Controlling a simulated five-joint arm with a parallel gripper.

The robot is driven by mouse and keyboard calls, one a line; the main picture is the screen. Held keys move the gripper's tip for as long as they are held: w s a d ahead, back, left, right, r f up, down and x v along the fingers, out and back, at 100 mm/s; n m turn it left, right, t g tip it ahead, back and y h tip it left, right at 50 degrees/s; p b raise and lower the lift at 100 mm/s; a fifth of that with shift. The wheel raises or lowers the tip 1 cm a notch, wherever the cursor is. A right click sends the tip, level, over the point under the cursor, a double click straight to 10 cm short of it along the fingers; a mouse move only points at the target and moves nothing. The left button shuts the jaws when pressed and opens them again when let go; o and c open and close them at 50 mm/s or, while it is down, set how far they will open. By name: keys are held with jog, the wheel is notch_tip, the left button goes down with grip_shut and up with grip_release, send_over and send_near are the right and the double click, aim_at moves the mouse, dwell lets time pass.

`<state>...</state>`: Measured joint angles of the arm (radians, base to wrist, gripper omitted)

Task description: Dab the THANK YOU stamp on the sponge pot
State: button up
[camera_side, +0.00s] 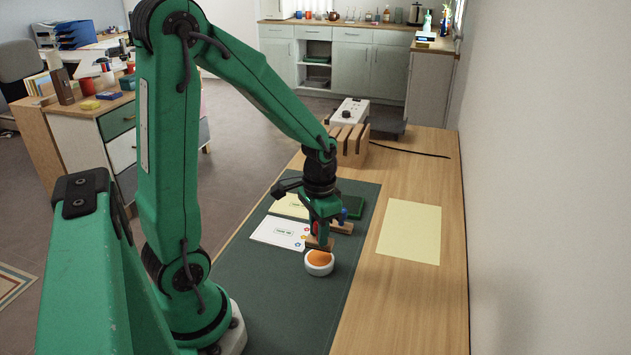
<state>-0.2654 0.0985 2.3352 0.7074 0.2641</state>
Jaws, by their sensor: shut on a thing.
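My gripper (317,230) points down and is shut on a stamp with a wooden block (316,243). A little red shows between the jaws; any lettering on the stamp cannot be read. The sponge pot (319,267), a small white round pot with an orange sponge, stands on the dark green mat (283,300). The held block is directly above or at the back edge of the pot. I cannot tell from this view whether it touches the sponge.
A second wooden stamp (343,228) with a blue knob lies just behind my gripper, near a green pad (353,206). A white card (277,233) and a yellow card (287,207) lie left. A pale yellow sheet (410,231) lies right. A wooden rack (351,145) stands behind.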

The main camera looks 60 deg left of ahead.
jog(key=shift+r, duration=1.75)
jog(key=shift+w+d+r, duration=0.2)
jog(key=shift+w, duration=0.25)
jog(key=w+d+r, duration=0.7)
jog(key=w, duration=0.3)
jog(key=shift+d, duration=0.35)
jog(key=shift+s, duration=0.1)
